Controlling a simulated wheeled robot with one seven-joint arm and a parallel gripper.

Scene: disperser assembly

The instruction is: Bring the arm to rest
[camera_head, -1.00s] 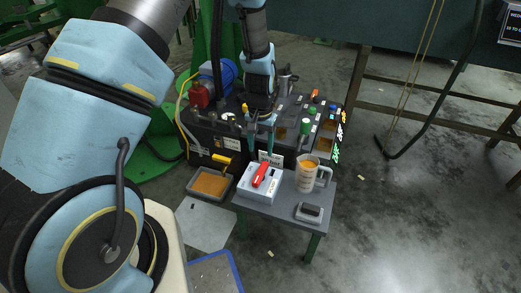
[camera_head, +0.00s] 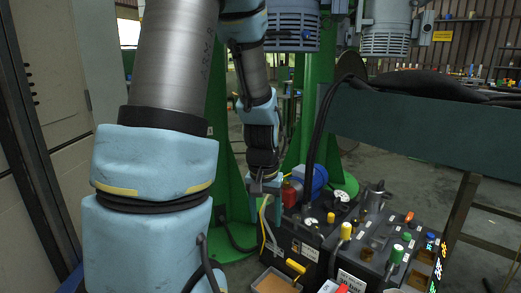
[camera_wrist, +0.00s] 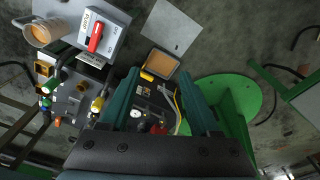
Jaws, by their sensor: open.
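My gripper (camera_head: 266,215) hangs from my arm in the head view, to the left of the black disperser assembly (camera_head: 368,240) and above its left end. In the wrist view my gripper (camera_wrist: 162,92) shows two teal fingers spread well apart, with nothing held between them. The disperser assembly (camera_wrist: 77,96), a red part (camera_wrist: 158,129) and an orange-filled tray (camera_wrist: 160,64) lie below and beyond the fingers.
In the wrist view, a grey box with a red switch (camera_wrist: 95,38) and a measuring cup (camera_wrist: 43,33) are at upper left. Green machine stands (camera_head: 300,115) rise behind my gripper. A dark green beam (camera_head: 430,130) spans the right.

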